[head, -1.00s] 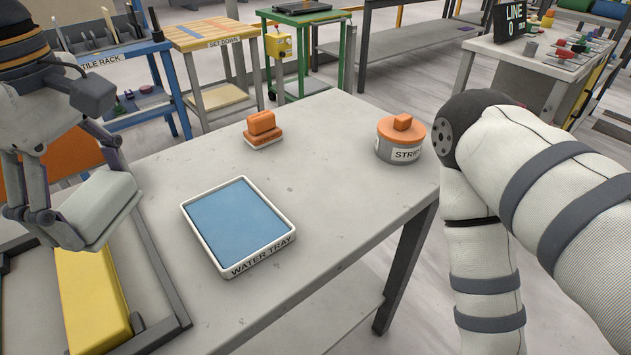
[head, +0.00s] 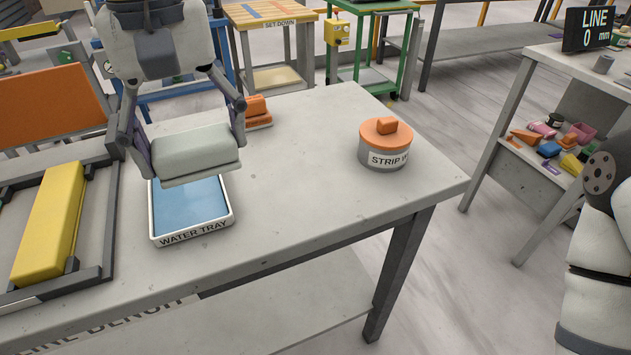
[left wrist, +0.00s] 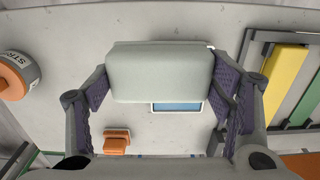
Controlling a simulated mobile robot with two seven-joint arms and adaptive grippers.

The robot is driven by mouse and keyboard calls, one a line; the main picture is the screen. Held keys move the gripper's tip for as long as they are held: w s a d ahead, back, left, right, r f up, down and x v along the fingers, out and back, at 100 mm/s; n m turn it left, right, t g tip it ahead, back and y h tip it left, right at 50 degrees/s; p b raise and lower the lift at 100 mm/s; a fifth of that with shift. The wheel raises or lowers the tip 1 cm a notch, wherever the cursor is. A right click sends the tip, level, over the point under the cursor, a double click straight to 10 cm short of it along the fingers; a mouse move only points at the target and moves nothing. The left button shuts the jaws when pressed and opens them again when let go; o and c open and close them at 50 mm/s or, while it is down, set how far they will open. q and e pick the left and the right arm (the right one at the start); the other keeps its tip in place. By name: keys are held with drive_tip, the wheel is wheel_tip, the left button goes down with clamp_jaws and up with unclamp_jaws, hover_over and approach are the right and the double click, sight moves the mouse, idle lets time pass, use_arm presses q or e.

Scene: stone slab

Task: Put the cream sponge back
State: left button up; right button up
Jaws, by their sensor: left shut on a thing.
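The cream sponge (head: 194,152) is a pale, rounded block with a flatter base layer. My left gripper (head: 187,140) is shut on it, one finger at each end, and holds it above the bench. In the head view it covers the far part of the blue water tray (head: 193,236). In the left wrist view the sponge (left wrist: 160,72) sits between the two purple-padded fingers, with a strip of the tray (left wrist: 178,107) showing past it. My right gripper is not in view; only part of the right arm shows at the right edge.
An orange-handled block (head: 257,111) stands behind the tray. A round tub with an orange lid (head: 385,142) stands at the right of the bench (head: 300,185). A dark frame with a yellow bar (head: 50,222) lies at the left. Bench space between tray and tub is clear.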

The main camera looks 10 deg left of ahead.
use_arm(q)
drive_tip(key=w+d+f+b, duration=0.1)
drive_tip(key=w+d+f, duration=0.4)
drive_tip(key=w, duration=0.4)
hover_over(287, 185)
wheel_tip(287, 185, down, 5)
drive_tip(key=shift+f+b, duration=0.15)
drive_tip(key=shift+b, duration=0.2)
drive_tip(key=shift+f, duration=1.35)
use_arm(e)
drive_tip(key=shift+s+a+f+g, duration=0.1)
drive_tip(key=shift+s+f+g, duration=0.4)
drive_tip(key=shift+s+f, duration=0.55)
use_arm(q)
drive_tip(key=shift+f, duration=0.1)
drive_tip(key=o, duration=1.1)
drive_tip(key=shift+f, duration=0.1)
wheel_tip(287, 185, up, 12)
drive_tip(key=shift+r, duration=0.2)
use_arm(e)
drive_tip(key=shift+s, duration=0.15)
